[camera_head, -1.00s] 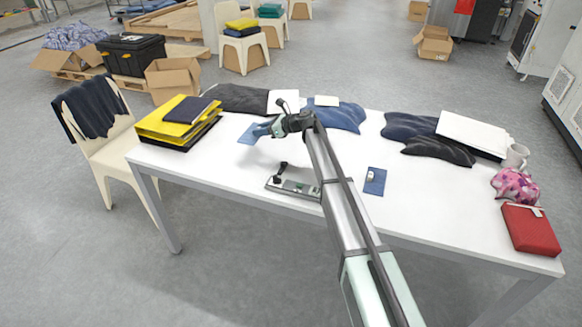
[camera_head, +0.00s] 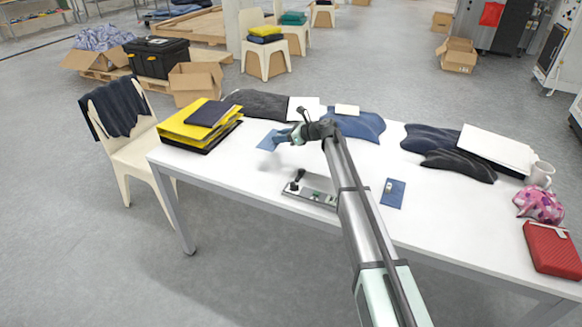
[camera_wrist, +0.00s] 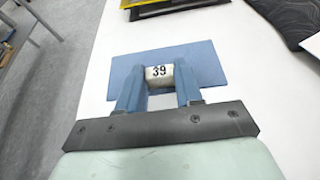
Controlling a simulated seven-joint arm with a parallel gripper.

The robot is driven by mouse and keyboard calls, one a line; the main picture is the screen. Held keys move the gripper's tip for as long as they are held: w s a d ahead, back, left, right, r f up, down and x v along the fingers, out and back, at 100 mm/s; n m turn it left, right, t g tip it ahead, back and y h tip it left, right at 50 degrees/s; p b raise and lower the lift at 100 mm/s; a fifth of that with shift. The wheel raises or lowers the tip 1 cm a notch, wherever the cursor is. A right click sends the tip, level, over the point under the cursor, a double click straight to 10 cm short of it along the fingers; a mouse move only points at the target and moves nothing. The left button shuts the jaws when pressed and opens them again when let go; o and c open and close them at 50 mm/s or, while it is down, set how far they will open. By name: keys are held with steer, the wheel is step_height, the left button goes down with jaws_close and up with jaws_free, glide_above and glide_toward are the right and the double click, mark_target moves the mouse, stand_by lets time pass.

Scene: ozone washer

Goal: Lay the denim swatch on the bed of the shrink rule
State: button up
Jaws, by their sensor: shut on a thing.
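A blue denim swatch (camera_wrist: 195,70) with a pale block marked 39 (camera_wrist: 158,73) shows in the wrist view. My gripper (camera_wrist: 158,82) has its two blue fingers on either side of this block and is shut on it. In the head view the swatch (camera_head: 268,140) is at the left-middle of the table, just left of my gripper (camera_head: 284,138). I cannot tell whether it touches the table. The shrink rule (camera_head: 322,197), a grey bed with a black handle, lies near the table's front edge, partly behind my arm. A second blue swatch (camera_head: 396,199) with a pale block lies right of it.
Yellow and dark folders (camera_head: 200,125) are stacked at the table's left end. Dark and blue garments with white sheets line the back. A mug (camera_head: 540,174), a pink cloth (camera_head: 538,204) and a red case (camera_head: 552,249) are at the right. White tabletop (camera_head: 235,170) is clear left of the rule.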

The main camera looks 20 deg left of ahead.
mark_target(282, 162)
steer(key=shift+f, duration=4.75)
steer(key=shift+f, duration=0.1)
steer(key=o, duration=1)
steer(key=shift+o, duration=0.2)
steer(key=v, duration=1.2)
